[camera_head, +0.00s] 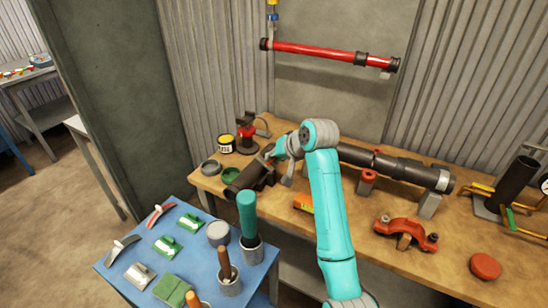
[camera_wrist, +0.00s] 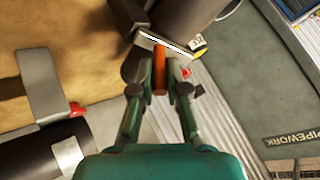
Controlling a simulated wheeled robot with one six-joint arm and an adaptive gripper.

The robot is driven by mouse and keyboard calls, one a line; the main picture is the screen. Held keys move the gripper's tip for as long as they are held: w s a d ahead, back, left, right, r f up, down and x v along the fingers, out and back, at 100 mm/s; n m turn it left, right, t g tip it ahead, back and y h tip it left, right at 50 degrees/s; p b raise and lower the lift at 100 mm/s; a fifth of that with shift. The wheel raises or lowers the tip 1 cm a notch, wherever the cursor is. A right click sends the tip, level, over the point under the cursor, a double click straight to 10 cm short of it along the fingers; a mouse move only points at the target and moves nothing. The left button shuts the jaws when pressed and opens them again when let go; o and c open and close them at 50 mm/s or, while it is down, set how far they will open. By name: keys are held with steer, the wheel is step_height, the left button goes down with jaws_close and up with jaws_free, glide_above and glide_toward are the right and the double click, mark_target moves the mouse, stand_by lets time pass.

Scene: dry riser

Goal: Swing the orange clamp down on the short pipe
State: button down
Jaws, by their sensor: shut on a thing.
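The short pipe (camera_head: 246,178) is a thick dark pipe piece lying on the left part of the wooden bench. A dark pipe (camera_wrist: 192,22), apparently the same one, is just beyond my fingertips in the wrist view. My gripper (camera_wrist: 159,78) is shut on a narrow orange bar, apparently part of the orange clamp (camera_wrist: 159,68). The bar stands between the fingers, beside a grey plate with a white edge. In the head view my gripper (camera_head: 272,156) is at the short pipe's upper right end. My arm and fingers hide most of the clamp there, so its angle cannot be told.
A long dark pipe (camera_head: 395,165) lies on supports to the right. An orange-red coupling half (camera_head: 407,232) and a red disc (camera_head: 485,266) lie at the bench's front right. A red valve (camera_head: 246,130) and yellow tin (camera_head: 226,144) stand behind. A blue tool table (camera_head: 200,262) is in front.

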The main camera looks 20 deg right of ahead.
steer(key=c, duration=1.2)
jaws_free()
steer(key=v, duration=1.2)
